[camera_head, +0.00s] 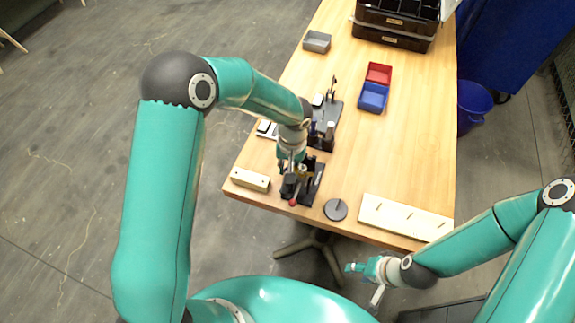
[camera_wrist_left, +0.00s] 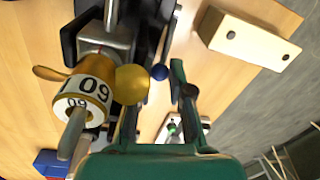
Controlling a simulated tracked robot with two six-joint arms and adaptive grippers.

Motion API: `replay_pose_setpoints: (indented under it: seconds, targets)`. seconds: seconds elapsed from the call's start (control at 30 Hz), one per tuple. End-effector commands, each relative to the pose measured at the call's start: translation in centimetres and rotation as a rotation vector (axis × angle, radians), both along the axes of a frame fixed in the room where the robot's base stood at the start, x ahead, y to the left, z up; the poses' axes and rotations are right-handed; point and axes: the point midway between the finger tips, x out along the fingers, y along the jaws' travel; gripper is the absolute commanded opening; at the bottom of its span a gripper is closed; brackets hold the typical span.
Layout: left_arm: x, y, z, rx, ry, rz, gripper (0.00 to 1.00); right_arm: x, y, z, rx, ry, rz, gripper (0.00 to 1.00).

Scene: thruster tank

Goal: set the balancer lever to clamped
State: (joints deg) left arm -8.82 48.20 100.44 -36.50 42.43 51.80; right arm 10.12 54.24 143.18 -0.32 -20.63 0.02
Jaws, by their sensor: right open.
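A small fixture on a black base (camera_head: 314,190) stands near the table's front left edge, with a red knob (camera_head: 292,203) at its front. Which part is the balancer lever, and its setting, I cannot tell. In the left wrist view, a brass and white numbered drum (camera_wrist_left: 85,100) sits beside a yellow ball knob (camera_wrist_left: 132,84) and a dark blue ball (camera_wrist_left: 160,72). My left gripper (camera_head: 287,168) is over the fixture; its fingers (camera_wrist_left: 158,105) look apart with nothing between them. My right gripper (camera_head: 356,268) is open and empty, off the table's front edge.
A cream block (camera_head: 250,180) lies left of the fixture, a grey disc (camera_head: 335,210) right of it. A slotted board (camera_head: 405,217) lies at the front right. Red (camera_head: 379,74) and blue (camera_head: 373,97) bins stand farther back. The table's right middle is clear.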

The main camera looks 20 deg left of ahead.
Motion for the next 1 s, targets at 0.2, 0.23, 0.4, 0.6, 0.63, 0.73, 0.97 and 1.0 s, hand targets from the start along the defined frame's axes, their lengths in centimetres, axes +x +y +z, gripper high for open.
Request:
replay_pose_setpoints:
  seconds: [0.2, 0.23, 0.4, 0.6, 0.63, 0.73, 0.97, 1.0]
  targets:
    - [0.1, 0.2, -0.1, 0.004, 0.013, 0.003, 0.00, 0.0, 0.0, 0.0, 0.000, 0.000, 0.000, 0.46]
    - [0.2, 0.2, -0.2, 0.006, 0.023, 0.004, 0.00, 0.0, 0.0, 0.0, 0.000, 0.000, 0.000, 0.46]
    - [0.6, 0.2, -0.8, 0.009, 0.110, 0.005, 0.00, 0.0, 0.0, -0.2, 0.000, 0.000, 0.000, 0.46]
    - [0.7, 0.2, -1.1, 0.009, 0.172, 0.001, 0.00, 0.0, 0.0, -0.4, 0.000, 0.000, 0.000, 0.46]
    - [0.6, 0.2, -1.1, 0.009, 0.173, 0.001, 0.00, 0.0, 0.0, -0.4, 0.000, 0.000, 0.000, 0.46]
    - [0.6, 0.1, -1.1, 0.009, 0.173, 0.000, 0.00, 0.0, 0.0, -0.4, 0.000, 0.000, 0.000, 0.46]
    - [0.6, 0.1, -1.1, 0.009, 0.173, 0.000, 0.38, 0.0, 0.0, -0.4, 0.000, 0.000, 0.000, 0.46]
    - [0.6, 0.1, -1.1, 0.008, 0.172, 0.000, 0.44, 0.0, 0.0, -0.4, 0.000, 0.000, 0.000, 0.46]
